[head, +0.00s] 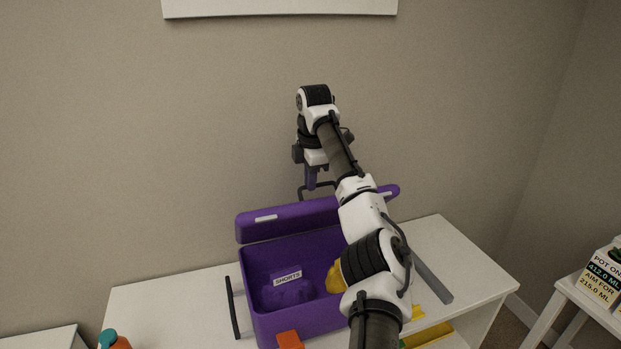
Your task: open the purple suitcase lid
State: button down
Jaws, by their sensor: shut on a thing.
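The purple suitcase (254,275) stands on a white shelf unit. Its lid (285,220) is raised along the back edge, so the inside shows. My gripper (311,182) is above the lid and shut on the dark handle (302,192) on the lid's edge. My arm hides the right part of the lid and of the suitcase. Inside are a label reading SHORTS (288,278), a purple item (285,295) below it, and a yellow item (335,279) partly behind my arm.
The white shelf top (180,305) has free room left of the suitcase. A dark bar (232,308) lies at its left and a grey bar (433,281) at its right. An orange block (290,340) is at the front. A bottle (112,340) stands lower left.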

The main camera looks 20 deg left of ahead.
jog(key=shift+a+f, duration=0.1)
jog(key=shift+f, duration=0.2)
jog(key=c, duration=1.8)
grip_release()
jog(key=o, duration=0.3)
jog(key=shift+w+a+f, duration=0.1)
jog(key=shift+w+f, duration=0.05)
jog(key=shift+w, duration=0.05)
jog(key=shift+r, duration=0.2)
jog(key=r, duration=0.4)
jog(key=s+r, duration=0.1)
jog(key=r, duration=0.4)
jog(key=d+r, duration=0.1)
jog(key=r, duration=0.3)
jog(key=shift+s+d+r, duration=0.1)
jog(key=shift+s+r, duration=0.25)
